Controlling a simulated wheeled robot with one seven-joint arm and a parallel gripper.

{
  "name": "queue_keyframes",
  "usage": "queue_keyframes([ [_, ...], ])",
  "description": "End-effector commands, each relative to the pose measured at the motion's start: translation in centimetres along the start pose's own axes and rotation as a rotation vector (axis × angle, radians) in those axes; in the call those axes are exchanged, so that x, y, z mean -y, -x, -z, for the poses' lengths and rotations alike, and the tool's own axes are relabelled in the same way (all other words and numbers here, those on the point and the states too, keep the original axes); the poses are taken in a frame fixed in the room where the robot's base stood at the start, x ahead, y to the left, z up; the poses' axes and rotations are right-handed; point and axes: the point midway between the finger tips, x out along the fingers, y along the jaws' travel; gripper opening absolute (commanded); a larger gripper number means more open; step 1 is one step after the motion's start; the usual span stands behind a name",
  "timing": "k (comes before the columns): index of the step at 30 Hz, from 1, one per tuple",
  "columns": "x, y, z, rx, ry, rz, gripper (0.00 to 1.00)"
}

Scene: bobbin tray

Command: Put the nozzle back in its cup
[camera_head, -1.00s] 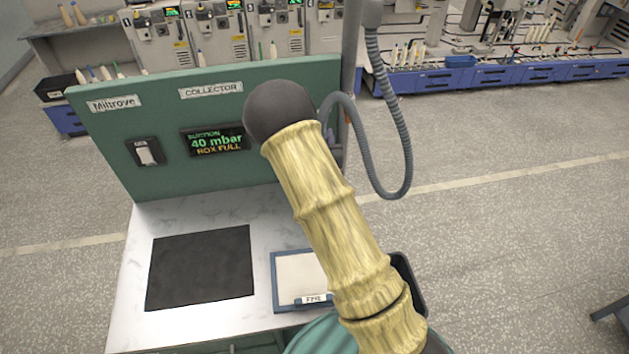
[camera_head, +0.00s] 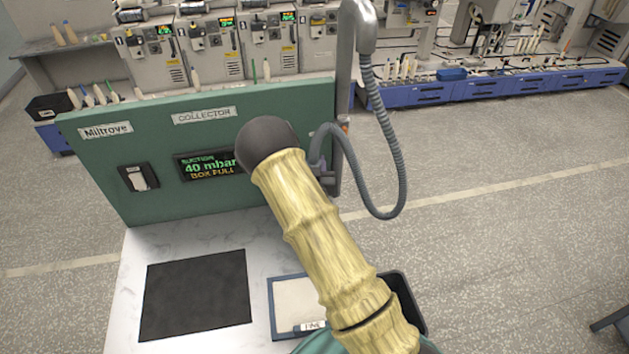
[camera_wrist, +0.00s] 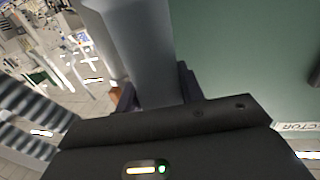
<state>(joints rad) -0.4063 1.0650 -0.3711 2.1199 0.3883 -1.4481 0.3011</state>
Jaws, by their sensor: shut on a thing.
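My gripper shows in the wrist view (camera_wrist: 158,92), its dark fingers on both sides of a smooth grey tube, the nozzle (camera_wrist: 148,55). It is shut on the nozzle. In the head view my arm's dark round joint and yellowish sleeve hide most of the gripper and nozzle, beside the grey post (camera_head: 345,85). The nozzle's ribbed grey hose (camera_head: 388,130) hangs from the post's top, loops down and curves back up behind my arm. I cannot make out the cup clearly. A small orange part (camera_wrist: 115,95) shows by the left finger.
The green collector panel (camera_head: 95,165) stands behind the marble-topped table (camera_head: 195,235); its display (camera_head: 208,165) reads 40 mbar, BOX FULL. A black mat (camera_head: 195,295) and a blue-framed tray (camera_head: 272,305) lie on the table. Open floor is at right.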

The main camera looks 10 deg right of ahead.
Motion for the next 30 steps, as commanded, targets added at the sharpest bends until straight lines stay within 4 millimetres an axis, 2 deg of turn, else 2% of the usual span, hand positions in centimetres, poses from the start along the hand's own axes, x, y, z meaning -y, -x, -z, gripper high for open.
queue_keyframes([
  [6, -0.3, -0.1, -1.7, -0.001, -0.002, -0.005, 0.00],
  [17, -0.6, -0.2, -2.1, -0.001, -0.001, -0.009, 0.00],
  [24, -0.3, -0.1, -4.8, 0.002, 0.000, -0.004, 0.00],
  [30, -0.2, -0.1, -5.9, -0.002, -0.002, -0.004, 0.00],
])
